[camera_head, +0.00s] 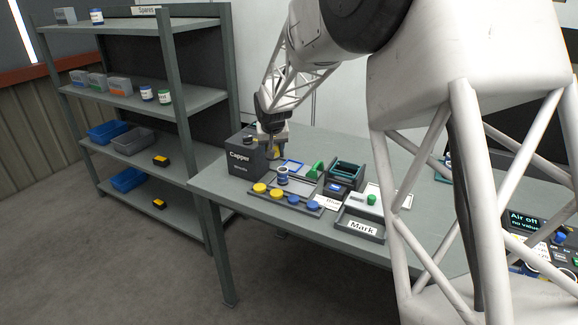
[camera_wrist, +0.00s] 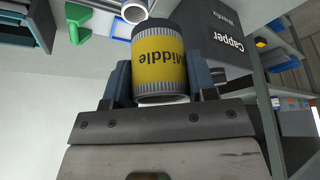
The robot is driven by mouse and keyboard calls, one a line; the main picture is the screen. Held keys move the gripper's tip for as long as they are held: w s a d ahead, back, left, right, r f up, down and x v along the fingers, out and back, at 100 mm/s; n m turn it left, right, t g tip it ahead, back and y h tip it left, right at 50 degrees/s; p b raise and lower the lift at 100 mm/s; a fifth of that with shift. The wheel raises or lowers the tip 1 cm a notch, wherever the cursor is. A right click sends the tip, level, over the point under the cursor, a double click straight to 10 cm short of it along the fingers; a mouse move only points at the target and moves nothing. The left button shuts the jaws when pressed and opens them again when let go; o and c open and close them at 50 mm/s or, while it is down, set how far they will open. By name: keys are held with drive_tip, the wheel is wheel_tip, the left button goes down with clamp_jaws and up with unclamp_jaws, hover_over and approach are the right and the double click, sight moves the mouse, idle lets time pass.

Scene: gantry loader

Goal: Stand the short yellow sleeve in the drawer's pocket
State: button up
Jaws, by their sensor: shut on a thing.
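My gripper (camera_wrist: 160,92) is shut on a short cylinder with a yellow band (camera_wrist: 158,62) that reads "Middle", upside down in the wrist view. Its rims are ribbed and grey, and its far end is dark. In the head view my gripper (camera_head: 271,150) is above the bench beside the Capper box, with a bit of yellow showing at its fingers. I cannot tell for sure which part is the drawer or its pocket. An open dark tray marked "Mark" (camera_head: 360,228) stands at the bench's front edge.
The Capper box (camera_head: 247,160) stands close left of my gripper. A white and blue cylinder (camera_head: 282,177) stands behind a strip with yellow and blue caps (camera_head: 292,199). A green block (camera_head: 315,170) and a dark bin (camera_head: 346,170) are to the right. Shelves (camera_head: 150,100) stand left.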

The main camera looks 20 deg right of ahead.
drive_tip(key=w+d+f+m+h, duration=0.1)
drive_tip(key=w+d+f+m, duration=0.3)
drive_tip(key=w+d, duration=0.6)
wheel_tip(320, 180, down, 2)
drive_tip(key=shift+w+d+f+h, duration=0.2)
drive_tip(key=shift+w+d+h, duration=0.15)
drive_tip(key=shift+w, duration=0.9)
drive_tip(key=shift+f, duration=0.15)
drive_tip(key=shift+f, duration=3)
drive_tip(key=shift+f, duration=0.25)
drive_tip(key=o, duration=1.5)
drive_tip(key=shift+g, duration=0.3)
drive_tip(key=shift+r, duration=0.2)
